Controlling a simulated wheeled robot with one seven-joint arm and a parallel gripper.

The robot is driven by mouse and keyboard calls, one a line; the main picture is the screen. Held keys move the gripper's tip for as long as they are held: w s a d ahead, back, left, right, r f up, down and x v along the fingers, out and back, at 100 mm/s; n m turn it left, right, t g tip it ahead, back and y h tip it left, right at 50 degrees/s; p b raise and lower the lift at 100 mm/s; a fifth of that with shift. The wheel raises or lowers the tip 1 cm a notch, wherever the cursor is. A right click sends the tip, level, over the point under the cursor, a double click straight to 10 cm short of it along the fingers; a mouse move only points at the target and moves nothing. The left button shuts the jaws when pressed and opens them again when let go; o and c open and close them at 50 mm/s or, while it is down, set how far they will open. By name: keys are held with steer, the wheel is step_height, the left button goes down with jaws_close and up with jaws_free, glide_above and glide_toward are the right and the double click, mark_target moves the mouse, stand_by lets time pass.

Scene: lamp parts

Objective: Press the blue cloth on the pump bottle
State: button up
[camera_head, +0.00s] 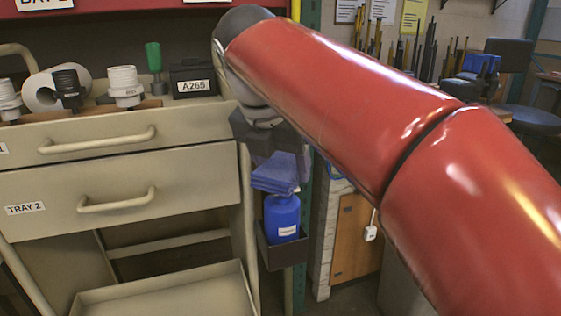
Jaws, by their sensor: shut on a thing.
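The folded blue cloth (276,176) hangs under my gripper (272,155), which is shut on it. My gripper is dark grey and partly hidden behind my red arm. The blue bottle (281,217) with a small white label stands upright in a dark holder (283,252) at the right side of the cart. The cloth is right over the bottle's top and hides any pump head. I cannot tell whether the cloth is touching the bottle.
The beige cart's drawers (120,188) are left of the bottle. On its top stand white fittings (124,86), a black fitting (68,90), a green-topped item (154,60) and a black box (193,80). A wooden cabinet (356,235) is behind at right.

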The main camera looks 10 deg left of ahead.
mark_target(281, 167)
steer(key=shift+f+b, duration=0.45)
steer(key=shift+f, duration=0.35)
stand_by(0.9)
step_height(281, 167, up, 3)
steer(key=p, duration=0.3)
steer(key=shift+r+p, duration=0.3)
steer(key=shift+r, duration=1.75)
steer(key=shift+d, duration=0.1)
